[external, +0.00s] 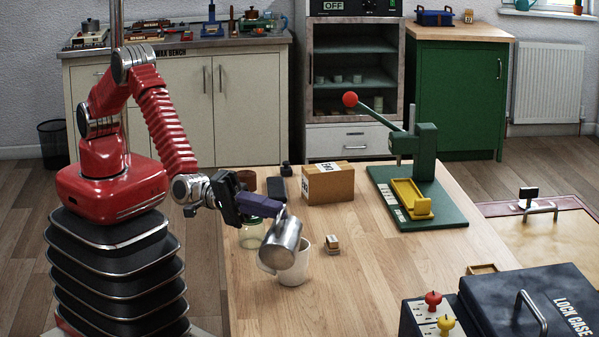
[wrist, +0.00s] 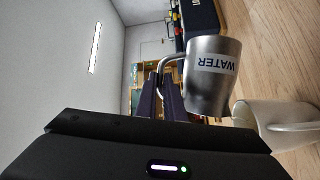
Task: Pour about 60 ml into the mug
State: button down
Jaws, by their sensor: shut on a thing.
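A metal jug (external: 284,240) is tilted over the white mug (external: 298,273), its mouth low and to the left in the external view. My gripper (external: 274,209) is shut on the jug's handle. In the wrist view the jug (wrist: 209,85) bears a WATER label, and my fingers (wrist: 160,97) are at its handle. The mug (wrist: 270,115) shows close beside the jug there. The mug stands upright on the wooden table, partly hidden behind the jug. No liquid stream is clearly visible, and the level inside the mug cannot be seen.
A glass jar (external: 250,236) stands just left of the mug, partly behind my gripper. A small wooden block (external: 332,244) lies to the right. A cardboard box (external: 328,184) and a green press (external: 427,160) stand farther back. The table's front middle (external: 360,290) is clear.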

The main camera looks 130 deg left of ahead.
aim_at(265, 242)
jog(key=shift+s+a+r, duration=0.1)
jog(key=shift+a+r, duration=0.05)
jog(key=shift+a, duration=0.1)
jog(key=shift+w+d+f+m+g, duration=0.15)
jog(key=shift+w+d+f+m, duration=0.15)
jog(key=shift+d, duration=0.3)
jog(key=shift+w+d+f+m+g, duration=0.15)
jog(key=shift+w+d+m, duration=0.2)
jog(key=shift+d, duration=0.25)
jog(key=shift+w+d+f+m+g, duration=0.25)
jog(key=shift+d+f+m+g, duration=0.15)
jog(key=shift+d+f+m, duration=0.4)
jog(key=shift+a+m, duration=0.1)
jog(key=shift+m, duration=0.15)
jog(key=shift+w+d+f+m, duration=0.15)
jog(key=shift+d+f+m, duration=0.05)
jog(key=shift+d+m, duration=0.1)
jog(key=shift+w+d+f+m+g, duration=0.2)
jog(key=shift+d+f+m+g, duration=0.15)
jog(key=shift+f+m+g, duration=0.3)
jog(key=shift+d+f+b, duration=0.1)
jog(key=shift+f+b, duration=0.05)
jog(key=shift+b, duration=0.2)
